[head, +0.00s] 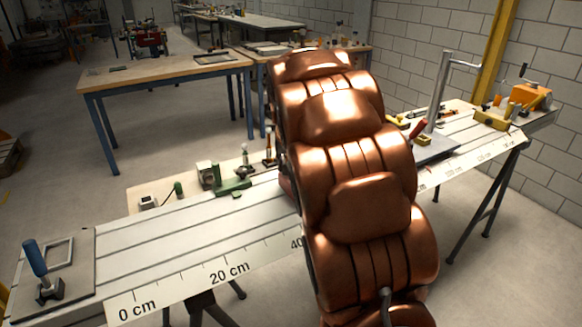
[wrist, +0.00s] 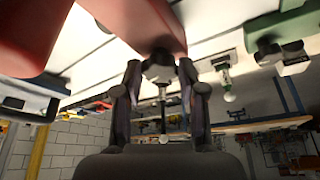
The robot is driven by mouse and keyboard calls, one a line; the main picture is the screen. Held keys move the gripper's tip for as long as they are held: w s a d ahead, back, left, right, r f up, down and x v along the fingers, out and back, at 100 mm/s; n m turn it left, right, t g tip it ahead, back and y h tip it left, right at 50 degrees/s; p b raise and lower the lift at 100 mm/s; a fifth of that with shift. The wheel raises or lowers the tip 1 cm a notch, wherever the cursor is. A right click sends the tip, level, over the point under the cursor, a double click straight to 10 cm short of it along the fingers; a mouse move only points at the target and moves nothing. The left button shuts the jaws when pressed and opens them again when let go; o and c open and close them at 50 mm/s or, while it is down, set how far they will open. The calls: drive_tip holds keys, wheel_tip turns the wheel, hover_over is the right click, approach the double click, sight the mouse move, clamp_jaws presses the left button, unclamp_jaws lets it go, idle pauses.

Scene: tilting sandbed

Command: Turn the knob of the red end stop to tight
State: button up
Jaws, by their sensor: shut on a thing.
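The red end stop (wrist: 140,22) shows in the wrist view as a red block at the top, close to my gripper. My gripper (wrist: 160,77) is shut on this knob, one finger on each side. A thin dark rod with a pale round end stands in line with the knob, between the fingers. I cannot read the knob's turn or any marking. In the head view my copper arm hides my gripper and nearly all of the end stop; only a small reddish part (head: 286,186) shows at the arm's left edge.
The white slotted bed (head: 180,243) with a centimetre scale runs across the head view. A green stop (head: 232,187) sits left of my arm, and a blue-handled clamp (head: 36,260) at the near left end. A metal post (head: 439,95) and a yellow block (head: 494,119) stand at right.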

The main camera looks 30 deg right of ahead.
drive_tip(key=m+g+h, duration=0.1)
drive_tip(key=m, duration=0.3)
drive_tip(key=shift+w+a+m+b, duration=0.1)
drive_tip(key=shift+m+b, duration=0.3)
drive_tip(key=shift+f+g, duration=0.1)
drive_tip(key=shift+g, duration=0.2)
drive_tip(key=o, duration=1.1)
drive_tip(key=shift+o, duration=0.2)
drive_tip(key=v, duration=1.2)
drive_tip(key=shift+a, duration=0.2)
